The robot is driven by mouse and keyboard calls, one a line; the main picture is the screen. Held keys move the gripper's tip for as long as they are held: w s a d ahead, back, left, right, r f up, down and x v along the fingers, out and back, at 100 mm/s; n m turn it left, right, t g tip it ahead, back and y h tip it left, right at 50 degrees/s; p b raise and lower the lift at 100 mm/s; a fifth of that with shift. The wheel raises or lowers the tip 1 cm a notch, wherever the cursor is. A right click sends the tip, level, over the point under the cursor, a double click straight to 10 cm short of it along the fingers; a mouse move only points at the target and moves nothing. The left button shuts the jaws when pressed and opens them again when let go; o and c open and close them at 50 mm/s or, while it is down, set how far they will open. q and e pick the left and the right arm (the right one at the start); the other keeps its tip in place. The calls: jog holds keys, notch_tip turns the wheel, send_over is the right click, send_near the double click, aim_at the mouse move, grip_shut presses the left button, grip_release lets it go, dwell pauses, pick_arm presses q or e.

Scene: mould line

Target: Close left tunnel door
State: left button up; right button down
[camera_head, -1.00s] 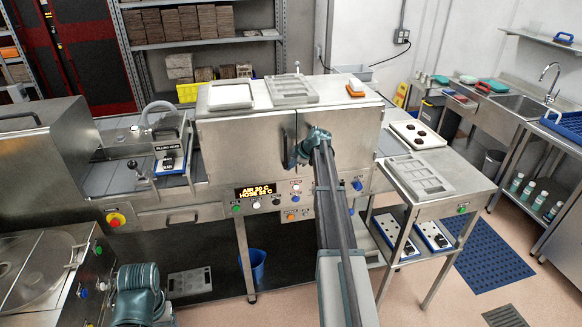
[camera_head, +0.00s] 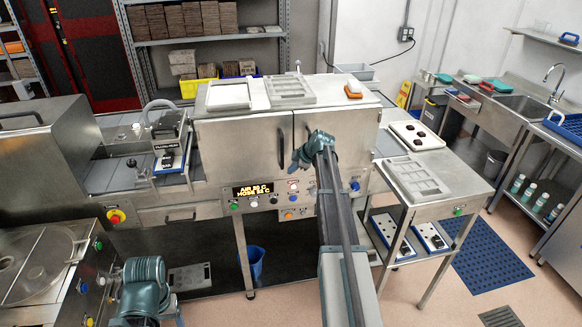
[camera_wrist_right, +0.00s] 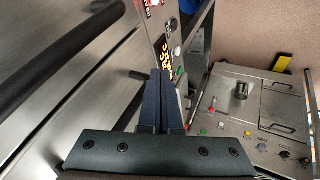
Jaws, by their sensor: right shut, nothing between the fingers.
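The tunnel is a steel cabinet with two front doors under a flat top. The left tunnel door (camera_head: 238,152) looks flush with the front, with a dark vertical handle (camera_head: 281,146) near its right edge. The right tunnel door (camera_head: 345,137) also looks shut. My right gripper (camera_head: 297,165) is shut and empty in front of the doors, just right of and below the left handle. In the right wrist view its fingers (camera_wrist_right: 166,97) are together, apart from the large black handle (camera_wrist_right: 62,55). Of my left arm only teal links show; its gripper is out of view.
A control panel (camera_head: 270,196) with a lit display and buttons sits below the doors. Trays (camera_head: 229,95) lie on the tunnel top. A filling bench (camera_head: 120,175) stands left and a steel table (camera_head: 455,190) right.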

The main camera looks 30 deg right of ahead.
jog(key=p+v, duration=0.5)
jog(key=v, duration=0.2)
jog(key=shift+s+d, duration=0.2)
jog(key=shift+d, duration=0.15)
jog(key=shift+r, duration=0.1)
jog(key=s+a+f+m+g+b, duration=0.1)
jog(key=s+a+f+b, duration=0.2)
jog(key=a, duration=0.7)
jog(key=s+a+f+m+g+b, duration=0.1)
jog(key=s+a+f+g+b, duration=0.2)
jog(key=a, duration=0.7)
jog(key=s+a+f+m+b, duration=0.1)
jog(key=s+a+f, duration=0.3)
jog(key=a, duration=0.6)
jog(key=s+a+f+m+g+h+b, duration=0.1)
jog(key=s+a+f+m+b, duration=0.1)
jog(key=s+a, duration=0.6)
jog(key=s+a+f+m+g+h+b, duration=0.2)
jog(key=s+a+f+b, duration=0.3)
jog(key=s, duration=0.7)
jog(key=a+f, duration=0.1)
jog(key=a, duration=0.1)
jog(key=shift+a+f+m+g, duration=0.2)
jog(key=shift+a+m+g, duration=0.1)
jog(key=shift+a+m, duration=0.1)
